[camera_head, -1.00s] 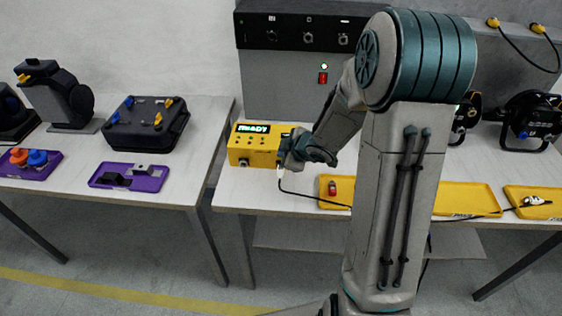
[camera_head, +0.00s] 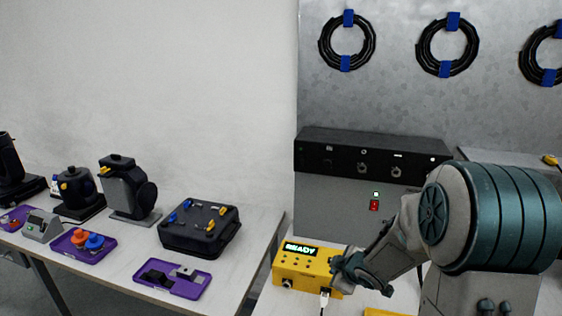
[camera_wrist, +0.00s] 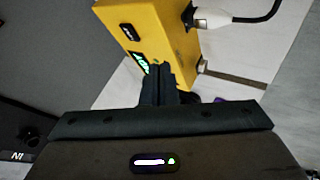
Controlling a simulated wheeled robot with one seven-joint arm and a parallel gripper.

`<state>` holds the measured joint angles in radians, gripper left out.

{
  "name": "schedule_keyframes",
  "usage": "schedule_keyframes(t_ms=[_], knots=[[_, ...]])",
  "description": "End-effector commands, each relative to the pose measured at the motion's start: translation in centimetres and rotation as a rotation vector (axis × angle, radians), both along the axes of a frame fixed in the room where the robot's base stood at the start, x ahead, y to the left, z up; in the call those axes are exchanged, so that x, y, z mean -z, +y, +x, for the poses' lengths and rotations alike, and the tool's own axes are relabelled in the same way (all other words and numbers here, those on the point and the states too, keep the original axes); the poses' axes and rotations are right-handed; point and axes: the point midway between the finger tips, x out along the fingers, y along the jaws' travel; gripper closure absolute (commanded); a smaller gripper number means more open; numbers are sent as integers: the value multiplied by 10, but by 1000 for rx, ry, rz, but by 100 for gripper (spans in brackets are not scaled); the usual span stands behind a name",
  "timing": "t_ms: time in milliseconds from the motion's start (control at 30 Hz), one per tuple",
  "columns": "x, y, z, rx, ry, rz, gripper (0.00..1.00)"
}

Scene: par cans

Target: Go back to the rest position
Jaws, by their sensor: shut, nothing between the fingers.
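My gripper (camera_head: 346,274) is shut and empty at the right end of the yellow box (camera_head: 300,269) in the head view. The box has a lit green READY display and stands on the right-hand table. In the wrist view, the shut fingers (camera_wrist: 160,75) point at the yellow box (camera_wrist: 150,20), close to its lit display. I cannot tell whether they touch it. A white plug (camera_wrist: 212,18) with a dark cable sits at the box's side. My arm hides part of the right-hand table.
The left table (camera_head: 215,291) holds a black case (camera_head: 200,232), a purple tray (camera_head: 172,279) with small parts, and several dark lamp-like devices. A black panel (camera_head: 365,160) is behind the box. Coiled cables (camera_head: 347,41) hang on the wall. A gap separates the two tables.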

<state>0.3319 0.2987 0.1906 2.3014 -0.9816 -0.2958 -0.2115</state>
Motion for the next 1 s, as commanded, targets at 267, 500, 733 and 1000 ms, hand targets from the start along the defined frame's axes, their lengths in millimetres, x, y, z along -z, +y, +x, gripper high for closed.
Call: schedule_keyframes(t_ms=[267, 500, 733, 1000], knots=[[-67, -32, -57, 416, 84, -36, 100], [-103, -30, -140, 735, 219, 77, 100], [-117, -2, -222, 919, 405, 250, 100], [-121, 20, -264, 973, 530, 347, 100]])
